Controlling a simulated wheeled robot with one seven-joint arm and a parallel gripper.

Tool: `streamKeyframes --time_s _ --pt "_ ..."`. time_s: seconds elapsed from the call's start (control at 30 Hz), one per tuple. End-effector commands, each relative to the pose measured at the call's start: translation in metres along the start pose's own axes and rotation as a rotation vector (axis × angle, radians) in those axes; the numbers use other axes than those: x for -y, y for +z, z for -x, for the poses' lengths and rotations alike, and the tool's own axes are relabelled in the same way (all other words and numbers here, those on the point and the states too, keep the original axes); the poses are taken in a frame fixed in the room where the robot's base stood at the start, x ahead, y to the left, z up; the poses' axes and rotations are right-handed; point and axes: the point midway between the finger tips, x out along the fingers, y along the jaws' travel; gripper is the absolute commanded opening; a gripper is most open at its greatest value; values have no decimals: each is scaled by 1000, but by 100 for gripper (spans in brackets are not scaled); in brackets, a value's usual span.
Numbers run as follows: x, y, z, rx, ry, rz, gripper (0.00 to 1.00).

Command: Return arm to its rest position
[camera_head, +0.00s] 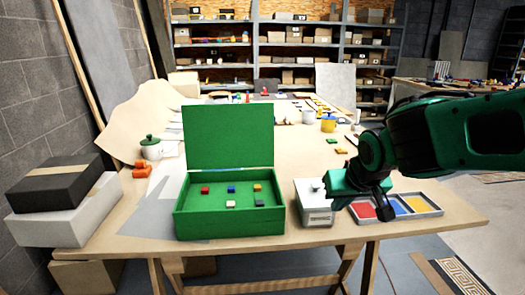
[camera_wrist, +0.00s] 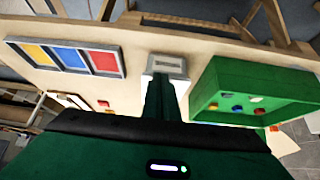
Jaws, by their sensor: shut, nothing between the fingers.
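My arm reaches in from the right edge of the head view, dark and green. My gripper (camera_head: 340,188) is over the right part of the table, beside the white box and above the left end of the colour tray. In the wrist view, its green fingers (camera_wrist: 164,82) are together, with nothing held between them. They overlap the white box (camera_wrist: 168,65) in that picture; I cannot tell the gap. Part of the gripper is hidden behind its own wrist in the head view.
An open green case (camera_head: 230,222) with several small coloured blocks stands left of the white box (camera_head: 312,216). A grey tray (camera_head: 437,211) with red, blue and yellow sections lies under my arm. Black and white boxes (camera_head: 55,222) sit at the left. The table's front edge is close.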

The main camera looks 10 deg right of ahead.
Motion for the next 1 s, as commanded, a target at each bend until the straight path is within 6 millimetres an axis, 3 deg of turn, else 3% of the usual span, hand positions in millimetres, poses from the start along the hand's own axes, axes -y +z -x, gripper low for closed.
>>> streamKeyframes --time_s 0.13,0.2,0.3,0.4,0.5,0.63,1.0 --pt "-65 39 9 119 79 -107 0" --pt "-98 69 19 198 114 -174 0" --pt "-136 116 36 317 147 -277 0" --pt "-158 161 56 423 156 -375 0" --pt "-167 195 73 503 150 -449 0" --pt "-171 218 85 562 138 -501 0" --pt "-171 224 88 576 134 -513 0"
